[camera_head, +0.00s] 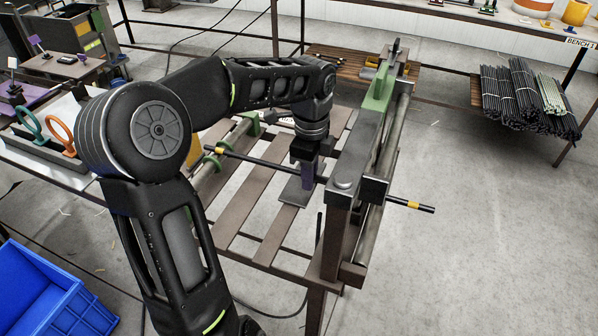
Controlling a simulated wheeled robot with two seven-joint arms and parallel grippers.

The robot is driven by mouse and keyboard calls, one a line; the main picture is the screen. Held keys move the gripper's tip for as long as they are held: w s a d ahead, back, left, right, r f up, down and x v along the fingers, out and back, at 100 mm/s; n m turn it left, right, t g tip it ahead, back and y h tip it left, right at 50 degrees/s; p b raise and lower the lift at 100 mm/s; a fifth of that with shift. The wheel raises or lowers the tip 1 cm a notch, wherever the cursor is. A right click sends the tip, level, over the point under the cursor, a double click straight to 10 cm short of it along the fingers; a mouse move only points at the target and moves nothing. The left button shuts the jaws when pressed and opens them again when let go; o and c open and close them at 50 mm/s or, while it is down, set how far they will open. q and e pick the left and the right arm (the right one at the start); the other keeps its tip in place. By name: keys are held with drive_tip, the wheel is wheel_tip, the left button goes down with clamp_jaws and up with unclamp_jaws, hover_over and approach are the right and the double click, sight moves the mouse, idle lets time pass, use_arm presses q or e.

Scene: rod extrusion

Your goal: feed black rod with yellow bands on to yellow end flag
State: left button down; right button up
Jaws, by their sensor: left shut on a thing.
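The black rod with yellow bands (262,162) lies across the slatted stand, running from left to right and slightly toward the front. One yellow band shows near its left end, by a green bracket. My left gripper (306,178) points down and is shut on the rod's middle, hiding that stretch. The rod passes by or through a dark block (374,190) on the stand's right side. Its right end, with another yellow band (413,205), sticks out beyond the block over the floor. I cannot make out a yellow end flag for certain. My right gripper is not in view.
A green and grey machine beam (378,100) stands along the stand's right side. Bundled rods (525,95) lie on a rack at right. A blue crate (60,290) is at lower left. Colored rings (60,135) stand at left. Floor at right is clear.

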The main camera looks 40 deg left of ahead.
sight(280, 166)
use_arm(q)
drive_tip(key=shift+a, duration=0.15)
drive_tip(key=shift+s+a+p, duration=0.35)
drive_tip(key=shift+a+p, duration=0.05)
drive_tip(key=shift+a, duration=0.65)
drive_tip(key=shift+s+a+p, duration=0.35)
drive_tip(key=shift+a+p, duration=0.05)
drive_tip(key=shift+a, duration=0.7)
drive_tip(key=shift+s+a+p, duration=0.35)
drive_tip(key=shift+a+p, duration=0.05)
drive_tip(key=shift+a, duration=0.65)
drive_tip(key=c, duration=1.4)
unclamp_jaws()
drive_tip(key=shift+r, duration=0.1)
wheel_tip(280, 166, up, 8)
drive_tip(key=shift+f+b, duration=0.2)
drive_tip(key=shift+b, duration=0.2)
drive_tip(key=shift+s, duration=0.1)
